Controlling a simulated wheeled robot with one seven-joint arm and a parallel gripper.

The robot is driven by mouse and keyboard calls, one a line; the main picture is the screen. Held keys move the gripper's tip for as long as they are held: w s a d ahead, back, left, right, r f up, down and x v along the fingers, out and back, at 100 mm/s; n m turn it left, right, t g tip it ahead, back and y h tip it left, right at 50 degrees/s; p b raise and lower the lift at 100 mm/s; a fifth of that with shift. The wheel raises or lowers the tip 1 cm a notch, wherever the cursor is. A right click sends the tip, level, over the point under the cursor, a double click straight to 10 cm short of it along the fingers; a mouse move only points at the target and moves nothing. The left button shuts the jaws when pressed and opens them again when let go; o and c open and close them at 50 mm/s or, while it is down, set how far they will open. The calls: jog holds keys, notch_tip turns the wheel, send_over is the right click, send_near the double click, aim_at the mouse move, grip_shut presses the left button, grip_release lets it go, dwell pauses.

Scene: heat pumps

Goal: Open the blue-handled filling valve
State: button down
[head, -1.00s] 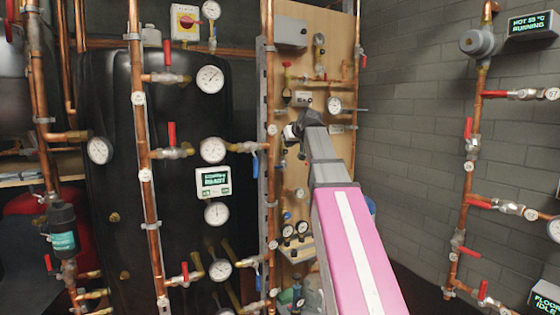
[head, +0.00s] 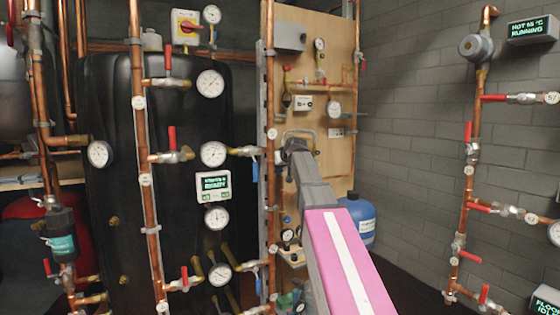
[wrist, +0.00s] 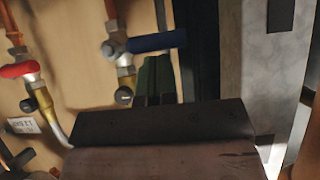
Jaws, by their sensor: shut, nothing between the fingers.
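In the wrist view, a blue lever handle (wrist: 156,42) lies nearly level, pointing right from a metal valve body (wrist: 122,58). The pipe at this valve runs roughly upright, so the handle lies across it. My gripper (wrist: 155,75) is shut and empty, with its dark green fingers just below the blue handle. Whether they touch it I cannot tell. In the head view, my arm reaches to the wooden board (head: 345,60), and its end hides the fingers and that part of the board.
A red-handled valve (wrist: 20,70) sits left of the blue one in the wrist view. In the head view, copper pipes with gauges (head: 210,84) stand left of the board. A blue drum (head: 361,222) stands right of my arm, before a grey block wall (head: 420,130).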

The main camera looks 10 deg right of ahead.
jog(key=shift+f, duration=0.15)
jog(key=shift+a+f, duration=0.2)
jog(key=shift+f, duration=0.2)
jog(key=shift+s, duration=0.1)
jog(key=v, duration=1)
jog(key=shift+s+r, duration=0.2)
jog(key=shift+s, duration=0.05)
jog(key=shift+d+f, duration=0.1)
jog(key=shift+d, duration=0.05)
